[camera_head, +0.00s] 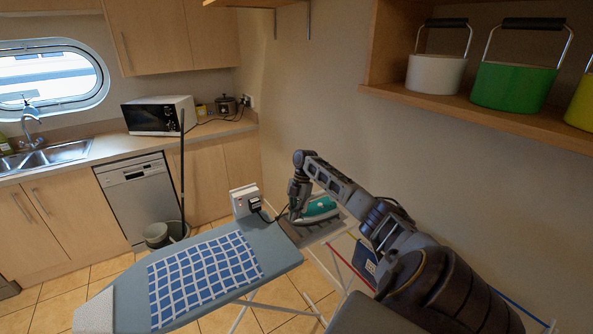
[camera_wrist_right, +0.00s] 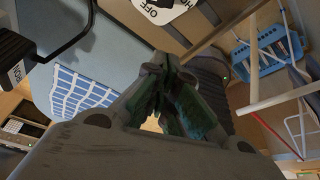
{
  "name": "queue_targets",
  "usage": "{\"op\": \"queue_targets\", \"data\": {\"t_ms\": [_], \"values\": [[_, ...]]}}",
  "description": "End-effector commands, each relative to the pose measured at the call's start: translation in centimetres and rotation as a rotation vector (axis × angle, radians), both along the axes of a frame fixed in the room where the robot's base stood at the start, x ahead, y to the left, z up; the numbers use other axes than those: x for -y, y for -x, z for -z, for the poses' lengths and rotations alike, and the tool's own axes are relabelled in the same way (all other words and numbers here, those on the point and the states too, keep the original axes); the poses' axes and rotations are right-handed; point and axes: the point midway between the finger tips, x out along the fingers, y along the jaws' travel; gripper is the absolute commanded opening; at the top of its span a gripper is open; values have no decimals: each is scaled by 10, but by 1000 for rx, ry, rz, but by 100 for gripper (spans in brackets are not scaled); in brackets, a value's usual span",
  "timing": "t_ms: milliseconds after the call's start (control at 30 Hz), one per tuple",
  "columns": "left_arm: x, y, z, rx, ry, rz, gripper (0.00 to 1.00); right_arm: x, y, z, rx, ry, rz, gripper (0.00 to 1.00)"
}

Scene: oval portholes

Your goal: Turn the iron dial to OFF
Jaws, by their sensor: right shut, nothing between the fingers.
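The teal and white iron (camera_head: 320,206) sits on the dark rest at the far right end of the ironing board (camera_head: 277,252). My right gripper (camera_head: 295,214) points down close beside the iron's left end in the head view. Its fingers are shut with nothing between them. In the wrist view, the shut fingers (camera_wrist_right: 168,62) point toward a white dial face (camera_wrist_right: 158,8) with OFF lettering, cut off by the top edge. The fingertips look apart from the dial. Dark green patches show around the fingers; I cannot tell what they are. My left gripper is not in view.
A white box (camera_head: 244,198) with a black plug (camera_head: 255,205) stands on the board left of the gripper. A checked blue cloth (camera_head: 205,265) lies on the board. A blue basket (camera_wrist_right: 268,50) shows in the wrist view. Pots stand on the shelf (camera_head: 490,112) above right.

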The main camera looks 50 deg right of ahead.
Motion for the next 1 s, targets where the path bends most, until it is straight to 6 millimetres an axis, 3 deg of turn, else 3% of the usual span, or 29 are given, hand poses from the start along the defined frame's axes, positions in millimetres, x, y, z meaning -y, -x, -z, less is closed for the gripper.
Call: {"op": "queue_targets", "data": {"t_ms": [500,1000], "values": [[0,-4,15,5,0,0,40,20,-5,-58,1,-1,-1,0],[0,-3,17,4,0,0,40,25,-5,-71,-2,-1,-1,0]]}}
